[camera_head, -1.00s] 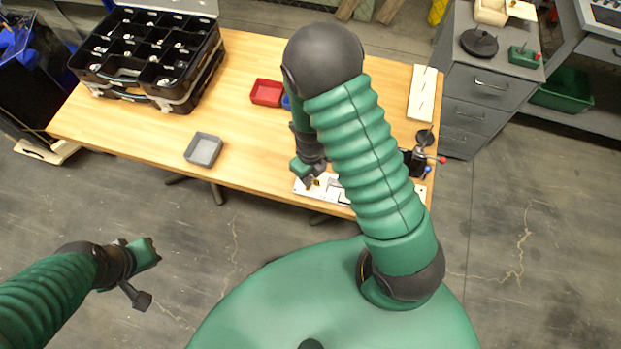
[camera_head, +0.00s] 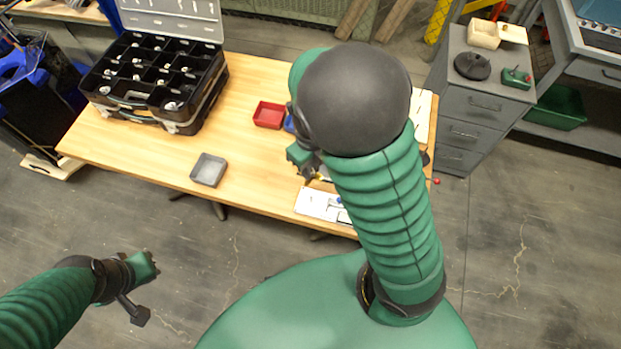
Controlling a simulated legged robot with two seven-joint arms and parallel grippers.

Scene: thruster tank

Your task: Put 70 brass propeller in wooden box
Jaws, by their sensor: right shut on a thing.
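My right gripper (camera_head: 308,172) is over the wooden table, partly covered by my own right arm. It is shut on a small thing. A small yellow, brass-like bit (camera_head: 324,174) shows beside its fingers, probably the propeller, though its shape and any number are too small to make out. My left gripper (camera_head: 155,264) hangs over the floor at lower left, away from the table, and its finger gap cannot be made out. I cannot pick out a wooden box for certain; a pale, box-like container (camera_head: 483,34) stands on the grey drawer cabinet.
The wooden table (camera_head: 250,180) holds an open black organizer case (camera_head: 125,104), a grey tray (camera_head: 208,170), a red tray (camera_head: 268,115), a partly hidden blue one (camera_head: 289,124) and white boards (camera_head: 318,204). The grey drawer cabinet (camera_head: 480,104) stands at right. The table's middle left is clear.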

